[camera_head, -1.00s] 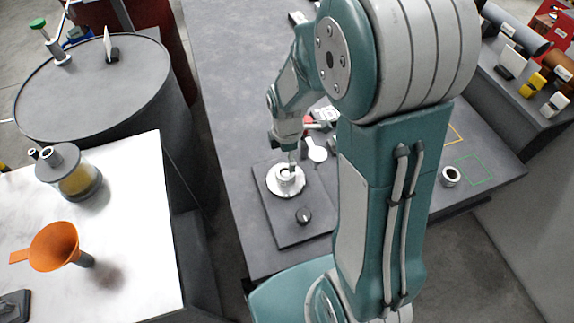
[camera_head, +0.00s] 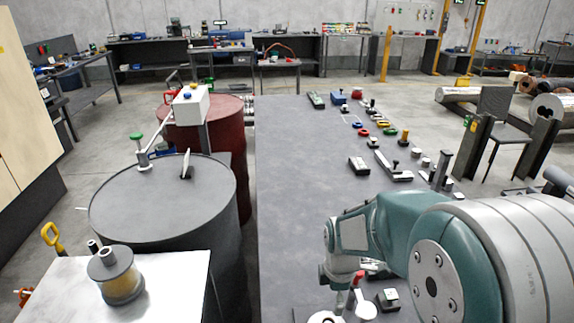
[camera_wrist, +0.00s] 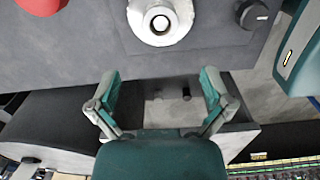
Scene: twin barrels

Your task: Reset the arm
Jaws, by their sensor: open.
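My arm (camera_head: 405,235) reaches in from the lower right of the head view, bent over the dark workbench (camera_head: 300,180). Its wrist points down near the bottom edge. In the wrist view, my gripper (camera_wrist: 158,88) is open and empty, with its two green-grey fingers spread apart. A white round fitting with a metal ring (camera_wrist: 160,20) lies ahead of the fingertips, apart from them, on a dark plate. In the head view, only the top of this fitting (camera_head: 325,317) shows at the bottom edge, close to the fingers. The fingertips are hard to make out there.
A black knob (camera_wrist: 254,14) is right of the fitting. A grey barrel (camera_head: 160,205) and a red barrel (camera_head: 225,125) stand left of the bench. A white table (camera_head: 165,285) holds a yellowish jar (camera_head: 118,278). Several small parts line the bench's right side; its left part is clear.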

